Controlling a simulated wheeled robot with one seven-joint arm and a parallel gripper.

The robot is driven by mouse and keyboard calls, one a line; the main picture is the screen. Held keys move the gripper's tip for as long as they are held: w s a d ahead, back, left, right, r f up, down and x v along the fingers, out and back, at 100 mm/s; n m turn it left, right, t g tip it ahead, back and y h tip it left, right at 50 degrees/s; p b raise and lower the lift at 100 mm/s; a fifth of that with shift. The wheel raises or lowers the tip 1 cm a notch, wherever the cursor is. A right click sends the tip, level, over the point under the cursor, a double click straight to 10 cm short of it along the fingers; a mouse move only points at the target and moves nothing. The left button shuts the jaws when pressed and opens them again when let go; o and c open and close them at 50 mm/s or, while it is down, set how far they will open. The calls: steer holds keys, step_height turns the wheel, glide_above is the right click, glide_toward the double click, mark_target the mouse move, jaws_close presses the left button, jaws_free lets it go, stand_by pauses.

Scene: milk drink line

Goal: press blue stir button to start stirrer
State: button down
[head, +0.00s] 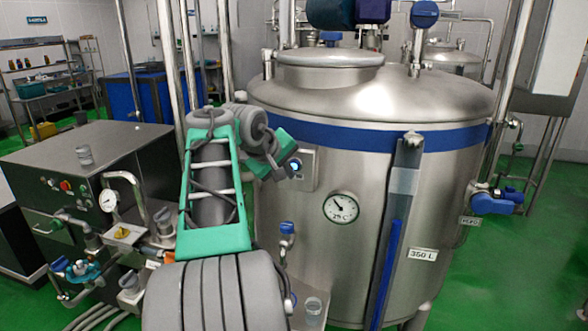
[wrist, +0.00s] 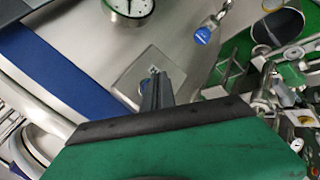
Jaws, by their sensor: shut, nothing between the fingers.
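The stir button (head: 296,163) shows as a small blue spot on a grey control box (head: 308,170) on the front of the steel tank (head: 360,180). My gripper (head: 289,164) is at the left side of this box, and its fingers are hard to make out in the head view. In the wrist view, my gripper (wrist: 155,74) is shut and empty, with its fingertips over the middle of the box's square grey face (wrist: 140,84). The fingers hide the button there. I cannot tell whether the tips touch or press it.
A dial gauge (head: 341,207) sits right of the box, with a blue-capped valve (head: 287,229) below. A long upright level tube (head: 395,225) stands farther right. A steel cabinet (head: 75,175) with pipes is at left. Green floor is open at far right.

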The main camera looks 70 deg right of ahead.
steer(key=shift+s+a+b, duration=0.25)
steer(key=shift+a, duration=1.2)
steer(key=shift+s+a+b, duration=0.2)
steer(key=shift+a, duration=1.25)
